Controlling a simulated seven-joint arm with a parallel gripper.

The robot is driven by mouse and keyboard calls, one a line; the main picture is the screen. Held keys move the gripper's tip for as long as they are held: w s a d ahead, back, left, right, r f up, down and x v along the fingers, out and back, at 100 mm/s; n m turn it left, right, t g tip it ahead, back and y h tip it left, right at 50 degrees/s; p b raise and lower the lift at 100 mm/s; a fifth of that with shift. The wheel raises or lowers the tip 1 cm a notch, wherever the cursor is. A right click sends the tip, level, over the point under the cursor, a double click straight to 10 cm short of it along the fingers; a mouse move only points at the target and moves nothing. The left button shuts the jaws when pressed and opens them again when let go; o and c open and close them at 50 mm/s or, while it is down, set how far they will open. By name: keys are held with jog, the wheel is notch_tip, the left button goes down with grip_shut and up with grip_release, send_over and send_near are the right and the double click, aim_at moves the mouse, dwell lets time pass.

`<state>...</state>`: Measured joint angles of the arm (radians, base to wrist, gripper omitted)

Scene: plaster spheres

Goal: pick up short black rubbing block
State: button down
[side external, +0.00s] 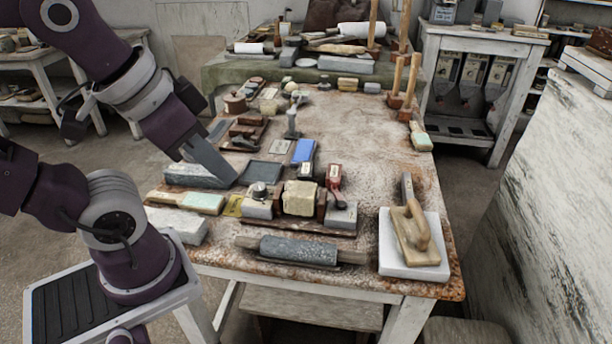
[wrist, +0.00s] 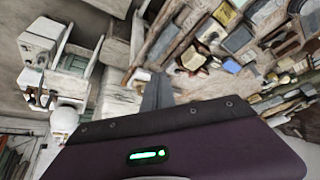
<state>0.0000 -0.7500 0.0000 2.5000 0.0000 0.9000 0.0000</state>
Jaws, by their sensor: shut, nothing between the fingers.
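My gripper (side external: 232,179) reaches down from the upper left over the left side of the table, with its grey fingers together. In the wrist view the fingers (wrist: 158,90) also show closed and empty. A flat, dark, black-looking block (side external: 260,172) lies on the table just right of my fingertips; it may be the short black rubbing block, but I cannot be sure. The fingers appear apart from it, though their height above the table is hard to judge. I cannot pick this block out with certainty in the wrist view.
A long grey block (side external: 190,176) lies just left of and behind my fingers. A blue block (side external: 303,151) stands to the right. Several blocks and tools crowd the near side, with a dark roller (side external: 298,250) at the front. The table's middle right (side external: 365,140) is clear.

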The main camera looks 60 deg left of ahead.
jog(key=c, duration=2.1)
grip_release()
jog(key=o, duration=1.3)
jog(key=shift+c, duration=0.2)
jog(key=n+g+y, duration=0.2)
jog(key=n+y, duration=0.1)
jog(key=n, duration=0.6)
send_over(306, 168)
jog(key=s+d, duration=0.4)
jog(key=d, duration=0.2)
notch_tip(306, 168, down, 16)
jog(key=r, duration=0.1)
jog(key=shift+n+g+y, duration=0.3)
jog(key=shift+n, duration=0.2)
jog(key=x, duration=0.4)
jog(key=a+x, duration=0.1)
jog(key=x, duration=0.9)
jog(key=shift+w+a+r, duration=0.2)
jog(key=shift+a, duration=0.15)
